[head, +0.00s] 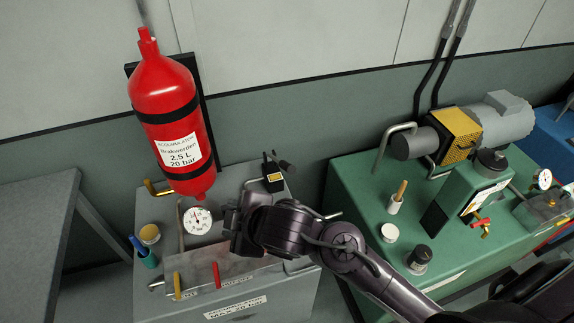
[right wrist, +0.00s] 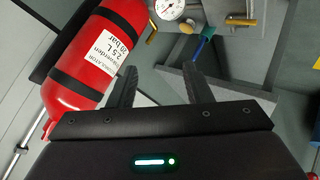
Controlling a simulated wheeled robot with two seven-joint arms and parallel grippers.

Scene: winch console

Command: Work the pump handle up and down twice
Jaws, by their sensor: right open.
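The grey console (head: 143,220) stands below the red accumulator bottle. A black pump-like unit (head: 272,172) with a yellow label is at its back right. A pale rod end (head: 333,214) shows just behind my right arm; I cannot tell whether this is the pump handle. My right gripper (head: 234,218) is over the middle of the console and hides part of its top. In the right wrist view, its fingers (right wrist: 158,78) are spread apart with nothing held between them. My left gripper is out of view.
The red bottle (head: 172,110) hangs on the wall, also in the right wrist view (right wrist: 85,75). A green console (head: 350,190) stands to the right.

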